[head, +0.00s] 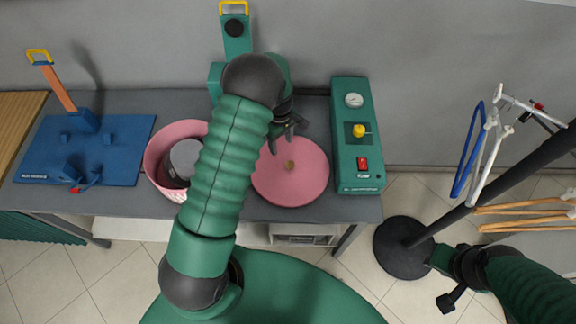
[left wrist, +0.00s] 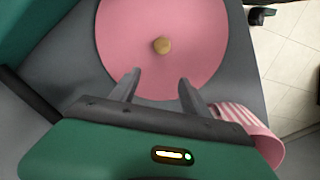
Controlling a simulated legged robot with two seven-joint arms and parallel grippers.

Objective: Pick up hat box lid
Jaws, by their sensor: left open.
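The hat box lid (head: 304,183) is a round pink disc with a small tan knob (head: 289,164) at its middle. It lies flat on the grey table. My left gripper (head: 282,139) is over the lid's far left part, close to the knob, and is open and empty. In the left wrist view the lid (left wrist: 137,45) fills the upper middle, and its knob (left wrist: 162,45) is ahead of and between the open fingers of my left gripper (left wrist: 158,80). The pink striped hat box (head: 160,140) stands left of the lid, partly hidden by my left arm. My right gripper (head: 451,281) is at the lower right, away from the table; its jaws are unclear.
A grey hat (head: 185,158) sits in the hat box. A green machine (head: 359,150) with a gauge stands right of the lid. A blue board (head: 112,160) is at the left. A rack with hangers (head: 405,246) stands on the floor at the right.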

